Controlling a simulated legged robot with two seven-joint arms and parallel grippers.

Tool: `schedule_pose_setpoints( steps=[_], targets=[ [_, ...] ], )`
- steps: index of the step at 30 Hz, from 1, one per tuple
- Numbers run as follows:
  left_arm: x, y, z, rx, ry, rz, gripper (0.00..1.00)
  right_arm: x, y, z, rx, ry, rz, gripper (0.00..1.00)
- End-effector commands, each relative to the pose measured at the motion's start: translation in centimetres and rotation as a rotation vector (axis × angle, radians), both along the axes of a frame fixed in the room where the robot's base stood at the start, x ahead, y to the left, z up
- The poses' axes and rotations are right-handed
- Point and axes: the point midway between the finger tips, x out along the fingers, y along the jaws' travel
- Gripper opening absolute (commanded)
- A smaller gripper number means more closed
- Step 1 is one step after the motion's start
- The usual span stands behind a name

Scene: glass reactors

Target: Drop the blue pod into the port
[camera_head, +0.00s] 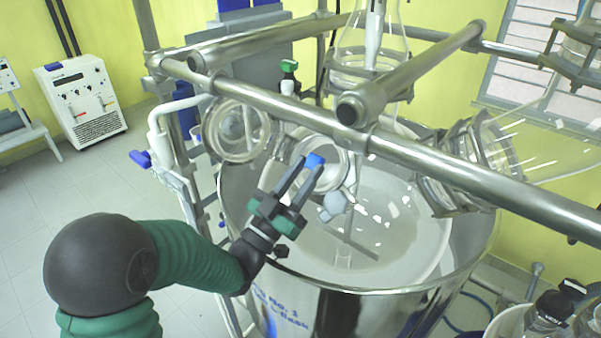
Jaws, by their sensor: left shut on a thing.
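The small blue pod (314,161) is between the fingertips of my left gripper (307,168), which is shut on it. The gripper holds the pod in front of a round glass port (327,160) on top of the glass reactor. In this view the pod overlaps the port's opening; I cannot tell how far it is from the rim. A second round glass neck (237,131) is to the left. My right gripper is not in view.
Thick steel bars (430,150) cross above the steel reactor vessel (350,285). A ribbed glass fitting (465,165) is on the right. A white machine (82,98) stands at the far left. Bottles (552,312) are at bottom right.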

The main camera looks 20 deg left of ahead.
Motion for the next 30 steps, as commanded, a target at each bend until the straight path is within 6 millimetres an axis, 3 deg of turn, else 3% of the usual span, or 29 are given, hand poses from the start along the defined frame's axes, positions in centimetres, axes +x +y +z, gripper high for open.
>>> schedule_pose_setpoints(
  steps=[13, 14, 19, 30],
  targets=[
    [0.6, -0.19, -0.48, 0.0, 0.0, 0.001, 0.0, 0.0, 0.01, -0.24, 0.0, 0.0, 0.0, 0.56],
    [0.57, -0.19, -0.47, 0.0, 0.0, 0.0, 0.31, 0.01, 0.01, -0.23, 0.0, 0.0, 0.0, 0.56],
    [0.56, -0.22, -0.47, 0.0, 0.0, 0.0, 0.53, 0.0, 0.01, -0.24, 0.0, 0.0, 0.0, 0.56],
    [0.96, -0.32, 0.09, 0.0, 0.0, 0.0, 0.55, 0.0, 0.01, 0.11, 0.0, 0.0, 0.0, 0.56]
  ],
)
